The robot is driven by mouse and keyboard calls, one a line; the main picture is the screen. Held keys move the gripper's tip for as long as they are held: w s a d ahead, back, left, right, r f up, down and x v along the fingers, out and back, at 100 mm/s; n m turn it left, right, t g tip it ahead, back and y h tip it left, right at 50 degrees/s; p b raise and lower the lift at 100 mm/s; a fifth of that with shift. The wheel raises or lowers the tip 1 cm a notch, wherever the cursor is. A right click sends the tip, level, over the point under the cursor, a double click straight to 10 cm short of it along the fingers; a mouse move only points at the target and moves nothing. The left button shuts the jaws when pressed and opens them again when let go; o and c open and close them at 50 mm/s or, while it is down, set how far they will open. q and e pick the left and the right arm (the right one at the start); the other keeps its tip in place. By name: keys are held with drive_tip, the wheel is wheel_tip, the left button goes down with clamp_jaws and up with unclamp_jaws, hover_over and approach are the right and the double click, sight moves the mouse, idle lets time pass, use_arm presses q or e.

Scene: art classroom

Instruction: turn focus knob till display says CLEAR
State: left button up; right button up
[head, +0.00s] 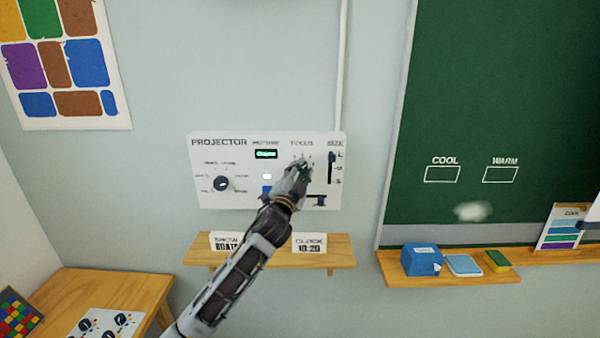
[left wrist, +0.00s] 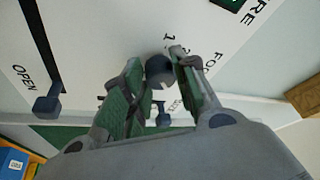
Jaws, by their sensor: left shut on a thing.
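The white projector panel (head: 225,160) hangs on the wall in the head view, with a FOCUS label at its upper right. My left gripper (head: 305,163) reaches up to the panel just under that label and hides the focus knob there. In the left wrist view, the dark round focus knob (left wrist: 160,70) sits between the two fingertips of my left gripper (left wrist: 157,63), which is shut on it. A small display (head: 266,154) glows green left of the gripper; its text is too small to read surely. My right gripper is not in view.
A dark selector dial (head: 221,184) sits at the panel's left and a slider (head: 331,167) close right of my gripper. Another slider knob (left wrist: 47,104) shows by OPEN. A wooden shelf (head: 335,249) with two cards is below; a chalkboard (head: 500,100) stands right.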

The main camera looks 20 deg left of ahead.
use_arm(q)
drive_tip(key=o, duration=1)
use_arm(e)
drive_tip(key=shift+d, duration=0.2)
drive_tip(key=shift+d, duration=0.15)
use_arm(q)
drive_tip(key=shift+s, duration=0.15)
drive_tip(key=shift+v, duration=5.85)
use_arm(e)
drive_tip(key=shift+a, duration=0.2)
use_arm(q)
drive_tip(key=shift+f, duration=0.15)
